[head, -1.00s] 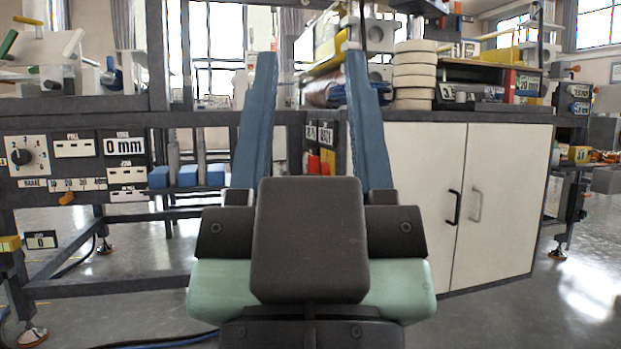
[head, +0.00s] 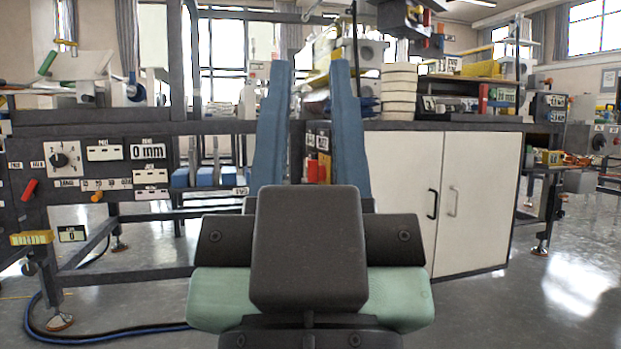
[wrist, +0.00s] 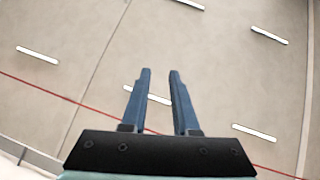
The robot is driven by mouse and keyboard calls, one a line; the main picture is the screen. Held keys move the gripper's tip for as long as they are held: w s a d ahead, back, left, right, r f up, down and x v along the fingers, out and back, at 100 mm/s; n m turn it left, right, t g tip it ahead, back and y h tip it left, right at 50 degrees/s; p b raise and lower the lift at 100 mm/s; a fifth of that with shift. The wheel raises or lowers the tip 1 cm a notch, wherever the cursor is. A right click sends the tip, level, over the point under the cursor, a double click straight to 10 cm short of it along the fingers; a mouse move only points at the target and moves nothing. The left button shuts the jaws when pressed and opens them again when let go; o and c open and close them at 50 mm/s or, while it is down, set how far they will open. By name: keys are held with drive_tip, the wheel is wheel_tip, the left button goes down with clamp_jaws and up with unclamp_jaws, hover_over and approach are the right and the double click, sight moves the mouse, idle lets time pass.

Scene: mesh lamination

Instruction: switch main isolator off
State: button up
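I cannot tell for sure which control is the main isolator. A red control (head: 318,168) shows on a dark labelled panel behind and between my gripper's fingers, partly hidden by them. A red lever (head: 29,190) sits on the machine's front panel at the far left, tilted. My gripper (head: 310,64) points away from me in the head view, with its two blue fingers apart and nothing between them. The wrist view also shows my gripper (wrist: 160,72) open and empty, against what looks like the ceiling. It appears clear of both red controls.
The machine panel carries a rotary dial (head: 62,159), an orange lever (head: 97,196) and a 0 mm display (head: 147,152). A white cabinet (head: 470,200) stands right of my gripper. A cable (head: 110,337) lies on the floor at left. Floor at right is open.

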wheel_tip(320, 180, up, 3)
drive_tip(key=shift+f+p, duration=0.2)
drive_tip(key=shift+p, duration=0.9)
clamp_jaws()
wheel_tip(320, 180, up, 27)
drive_tip(key=p, duration=2.6)
drive_tip(key=shift+f+p, duration=0.2)
drive_tip(key=shift+p, duration=0.1)
